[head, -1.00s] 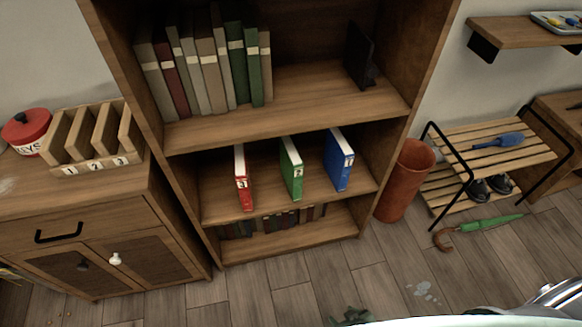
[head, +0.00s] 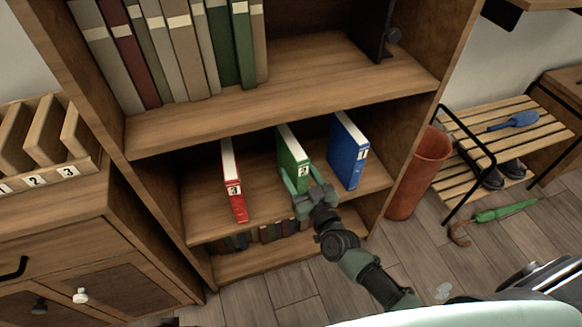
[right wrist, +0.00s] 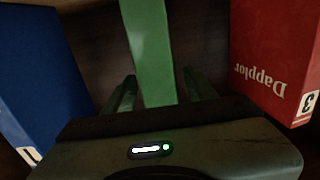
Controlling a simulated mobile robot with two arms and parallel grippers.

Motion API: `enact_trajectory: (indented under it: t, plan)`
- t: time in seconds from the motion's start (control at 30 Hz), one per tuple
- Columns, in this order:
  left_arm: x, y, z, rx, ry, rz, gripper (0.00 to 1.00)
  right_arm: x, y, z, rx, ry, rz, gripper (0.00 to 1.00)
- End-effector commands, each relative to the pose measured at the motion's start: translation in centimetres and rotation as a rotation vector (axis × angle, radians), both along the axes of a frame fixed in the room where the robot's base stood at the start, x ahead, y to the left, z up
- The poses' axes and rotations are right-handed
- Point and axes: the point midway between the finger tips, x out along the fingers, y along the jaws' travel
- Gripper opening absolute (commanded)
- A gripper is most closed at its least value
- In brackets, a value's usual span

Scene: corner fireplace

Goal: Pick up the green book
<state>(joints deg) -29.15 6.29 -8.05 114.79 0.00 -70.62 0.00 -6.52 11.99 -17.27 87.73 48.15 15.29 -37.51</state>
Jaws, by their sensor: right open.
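The green book (head: 292,158), with a number 2 on its spine, stands upright on the middle shelf (head: 262,203) between a red and a blue book. My right gripper (head: 303,178) is open at its spine. In the right wrist view the green book (right wrist: 150,45) runs between the two open fingers of the right gripper (right wrist: 160,85), one on each side. I cannot tell whether either finger touches it. The gripper hides the lower part of the spine. My left gripper is not in view.
The red book (head: 233,188) stands left of the green one and the blue book (head: 348,155) right of it, with gaps between. The upper shelf (head: 300,80) is above. A terracotta bin (head: 418,175) stands right of the bookcase.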

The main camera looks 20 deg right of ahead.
Motion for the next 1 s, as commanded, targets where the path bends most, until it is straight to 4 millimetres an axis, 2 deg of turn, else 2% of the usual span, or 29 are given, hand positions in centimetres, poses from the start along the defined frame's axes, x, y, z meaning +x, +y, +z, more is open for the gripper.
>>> enact_trajectory:
  t: [0.1, 0.23, 0.53, 0.73, 1.0]
  plan:
    - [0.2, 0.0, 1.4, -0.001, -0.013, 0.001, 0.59, 2.0, 0.3, -0.1, 0.001, -0.003, 0.000, 0.56]
    - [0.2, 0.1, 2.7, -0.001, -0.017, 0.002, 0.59, 3.6, 0.5, -0.1, 0.000, -0.001, 0.000, 0.56]
    - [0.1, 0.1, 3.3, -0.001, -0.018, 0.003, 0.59, 4.0, 0.6, 0.0, -0.001, 0.001, 0.001, 0.56]
    - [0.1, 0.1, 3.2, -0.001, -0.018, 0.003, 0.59, 4.0, 0.6, 0.0, -0.001, 0.001, 0.001, 0.01]
    - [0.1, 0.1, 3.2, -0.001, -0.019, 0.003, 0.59, 4.0, 0.5, 0.2, -0.001, -0.003, 0.000, 0.00]
